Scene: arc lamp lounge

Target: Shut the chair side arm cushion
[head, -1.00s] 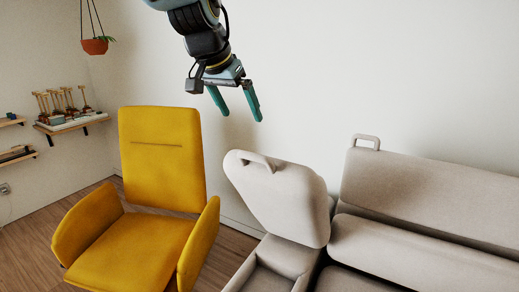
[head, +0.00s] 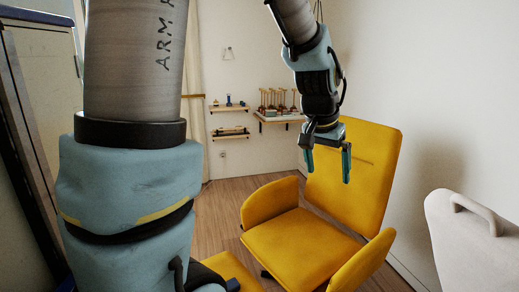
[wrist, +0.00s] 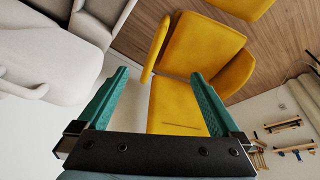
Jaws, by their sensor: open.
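The chair side arm cushion (head: 478,248) is a pale grey padded lid with a loop handle (head: 474,212) on its top edge. It stands raised at the right edge of the head view, partly cut off. In the wrist view the raised cushion (wrist: 40,60) is at the left, with its handle (wrist: 22,90). My gripper (head: 328,168) is open and empty, its green fingers pointing down. In the head view it appears in front of the yellow chair's backrest, well left of the cushion. In the wrist view the fingers (wrist: 158,75) frame the yellow chair.
A yellow armchair (head: 300,245) stands on the wooden floor, left of the cushion. Wall shelves (head: 280,117) with small items are at the back. Part of the grey sofa (wrist: 100,15) shows in the wrist view. A plain wall (head: 450,100) is at the right.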

